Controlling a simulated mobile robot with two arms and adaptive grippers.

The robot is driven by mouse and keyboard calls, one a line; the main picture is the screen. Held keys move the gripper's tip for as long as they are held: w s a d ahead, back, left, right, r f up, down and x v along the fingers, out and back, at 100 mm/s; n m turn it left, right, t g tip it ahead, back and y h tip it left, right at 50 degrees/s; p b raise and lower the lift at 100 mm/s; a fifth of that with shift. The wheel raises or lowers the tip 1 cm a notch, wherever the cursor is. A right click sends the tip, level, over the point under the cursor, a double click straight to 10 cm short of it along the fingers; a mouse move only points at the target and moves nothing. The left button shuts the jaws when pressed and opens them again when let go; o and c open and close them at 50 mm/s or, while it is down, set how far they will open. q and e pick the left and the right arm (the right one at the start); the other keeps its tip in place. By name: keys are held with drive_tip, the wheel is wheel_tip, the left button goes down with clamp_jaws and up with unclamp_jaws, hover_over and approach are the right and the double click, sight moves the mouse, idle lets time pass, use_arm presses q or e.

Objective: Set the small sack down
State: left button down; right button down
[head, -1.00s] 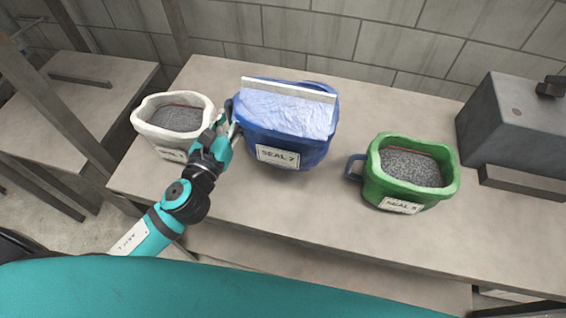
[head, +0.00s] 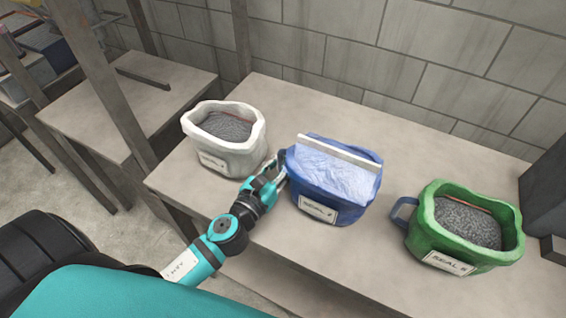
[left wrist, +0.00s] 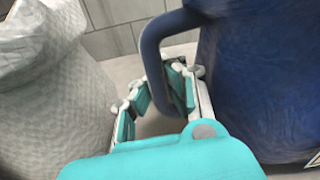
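The blue sack (head: 312,187), with a light blue sheet under a pale bar on top and a label on its front, appears to rest upright on the table (head: 388,135). My left gripper (head: 277,176) is at its left side handle. In the left wrist view my left gripper (left wrist: 160,100) has its fingers apart, with the dark blue handle (left wrist: 152,50) passing between them. A gap shows on the left of the handle. The blue sack's side (left wrist: 265,85) fills the right of that view. My right gripper is not in view.
A white sack (head: 240,158) stands close on the left; it also fills the left of the wrist view (left wrist: 50,100). A green sack (head: 425,225) with a handle stands to the right. A grey box (head: 548,195) is at the far right. The wall is behind.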

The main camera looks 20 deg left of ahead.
use_arm(q)
drive_tip(key=shift+r, duration=0.15)
drive_tip(key=c, duration=1.5)
unclamp_jaws()
drive_tip(key=shift+f, duration=0.2)
drive_tip(key=shift+o, duration=0.2)
drive_tip(key=shift+r, duration=0.1)
drive_tip(key=shift+s, duration=0.15)
drive_tip(key=s+b, duration=0.1)
drive_tip(key=s, duration=0.2)
drive_tip(key=s+b, duration=0.2)
drive_tip(key=s, duration=0.2)
drive_tip(key=s+b, duration=0.1)
drive_tip(key=s, duration=0.2)
drive_tip(key=shift+s+a, duration=0.2)
drive_tip(key=shift+a, duration=0.2)
drive_tip(key=shift+s+b, duration=0.5)
drive_tip(key=shift+s, duration=0.2)
drive_tip(key=shift+r, duration=0.1)
